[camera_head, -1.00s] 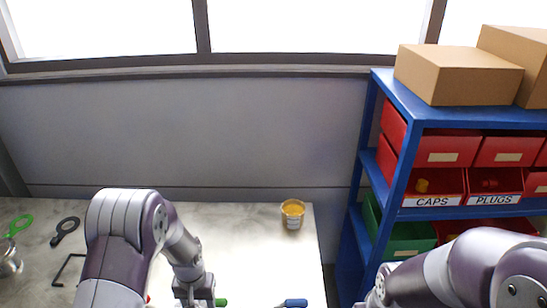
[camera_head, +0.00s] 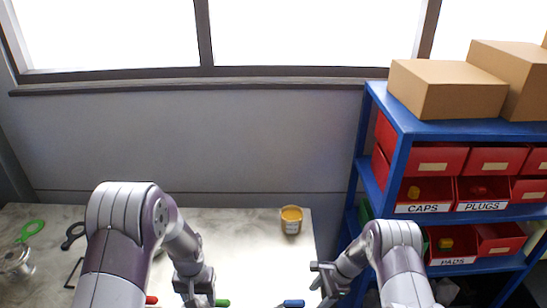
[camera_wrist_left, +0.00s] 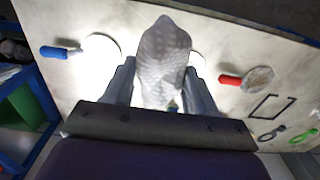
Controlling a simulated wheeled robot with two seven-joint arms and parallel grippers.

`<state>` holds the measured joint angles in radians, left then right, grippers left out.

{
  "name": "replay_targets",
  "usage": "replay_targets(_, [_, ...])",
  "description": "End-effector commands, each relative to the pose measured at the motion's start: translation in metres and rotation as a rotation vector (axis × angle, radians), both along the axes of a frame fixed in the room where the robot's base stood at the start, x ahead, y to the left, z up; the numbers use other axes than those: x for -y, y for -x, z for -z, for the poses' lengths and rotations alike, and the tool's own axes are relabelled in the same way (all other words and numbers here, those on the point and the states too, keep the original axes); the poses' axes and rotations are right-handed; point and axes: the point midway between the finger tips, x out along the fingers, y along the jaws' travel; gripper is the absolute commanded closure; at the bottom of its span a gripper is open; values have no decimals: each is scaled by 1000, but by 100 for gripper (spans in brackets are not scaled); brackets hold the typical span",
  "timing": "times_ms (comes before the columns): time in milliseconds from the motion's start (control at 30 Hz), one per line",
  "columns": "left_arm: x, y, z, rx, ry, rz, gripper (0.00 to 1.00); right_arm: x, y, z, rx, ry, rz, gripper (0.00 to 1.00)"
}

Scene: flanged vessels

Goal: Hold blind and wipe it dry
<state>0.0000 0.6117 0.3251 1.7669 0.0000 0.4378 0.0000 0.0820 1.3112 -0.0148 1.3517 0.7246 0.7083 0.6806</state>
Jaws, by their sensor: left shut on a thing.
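My left gripper (camera_head: 199,297) is low over the left-middle of the bench in the head view. In the left wrist view its fingers (camera_wrist_left: 163,88) are shut on a grey-white textured cloth (camera_wrist_left: 165,50), which stands out beyond the fingertips. A pale round disc lies on the bench with a blue handle (camera_wrist_left: 56,52) beside it. A grey disc (camera_wrist_left: 258,79) lies by a red handle (camera_wrist_left: 230,80). A green handle (camera_head: 222,303) shows beside the left gripper. My right gripper (camera_head: 318,276) is near the blue handle (camera_head: 293,303); its jaw gap is unclear.
A yellow-topped pot (camera_head: 291,220) stands at the bench's back right. A blue shelf (camera_head: 400,122) with red bins stands right.

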Motion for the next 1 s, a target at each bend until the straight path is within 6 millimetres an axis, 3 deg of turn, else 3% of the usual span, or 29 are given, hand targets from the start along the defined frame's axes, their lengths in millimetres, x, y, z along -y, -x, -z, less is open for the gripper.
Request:
replay_targets(67, [0, 0, 1, 0, 0, 0, 68, -5, -16, -10, -1, -27, 84, 36])
replay_targets(267, [0, 0, 4, 0, 0, 0, 68, -11, -15, -8, -61, -49, 183, 36])
replay_targets(467, [0, 0, 15, 0, 0, 0, 68, -21, -14, 14, -61, -47, 180, 36])
replay_targets(667, [0, 0, 31, 0, 0, 0, 68, -39, -14, 48, -60, -46, 178, 36])
replay_targets(733, [0, 0, 51, 0, 0, 0, 68, -45, -15, 65, -58, -47, 178, 36])
replay_targets(867, [0, 0, 64, 0, 0, 0, 68, -54, -15, 76, -58, -46, 177, 36])
replay_targets(1000, [0, 0, 65, 1, 0, 0, 68, -57, -15, 76, -58, -46, 178, 36])
